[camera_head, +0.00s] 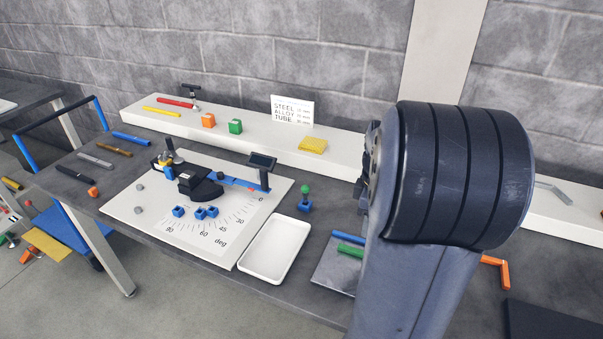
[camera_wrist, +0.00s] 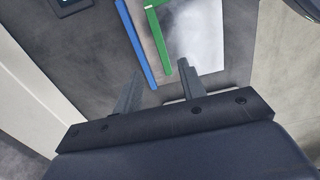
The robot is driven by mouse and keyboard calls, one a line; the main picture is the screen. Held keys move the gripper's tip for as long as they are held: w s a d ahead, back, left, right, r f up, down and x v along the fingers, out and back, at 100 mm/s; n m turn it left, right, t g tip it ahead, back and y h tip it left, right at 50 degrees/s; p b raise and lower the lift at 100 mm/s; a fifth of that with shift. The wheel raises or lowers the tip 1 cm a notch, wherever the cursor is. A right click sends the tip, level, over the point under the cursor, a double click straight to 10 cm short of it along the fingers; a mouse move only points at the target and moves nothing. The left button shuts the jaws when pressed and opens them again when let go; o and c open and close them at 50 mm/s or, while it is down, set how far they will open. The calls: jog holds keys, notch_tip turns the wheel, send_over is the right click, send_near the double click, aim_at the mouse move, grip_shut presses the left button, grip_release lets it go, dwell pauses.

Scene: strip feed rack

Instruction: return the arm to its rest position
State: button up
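My gripper (camera_wrist: 160,68) shows in the wrist view with its two fingers apart and nothing held between them. A blue strip (camera_wrist: 134,40) and a green strip (camera_wrist: 157,38) lie below and beyond the fingertips, apart from them as far as I can tell. In the head view, the blue strip (camera_head: 348,238) and the green strip (camera_head: 350,250) lie at a grey plate (camera_head: 331,272), partly hidden behind my arm (camera_head: 418,270). My arm stands large on the right of the head view, and my gripper is hidden there.
A white tray (camera_head: 274,249) and a bending fixture (camera_head: 194,183) on a degree sheet (camera_head: 234,237) are left of my arm. A white shelf (camera_head: 262,142) runs along the wall. Orange angled pieces (camera_head: 504,272) lie to the right. A green-knobbed blue block (camera_head: 305,203) stands nearby.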

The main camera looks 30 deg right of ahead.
notch_tip(320, 180, down, 10)
jog(key=shift+r, duration=0.25)
jog(key=shift+r+p, duration=0.25)
jog(key=shift+p, duration=0.1)
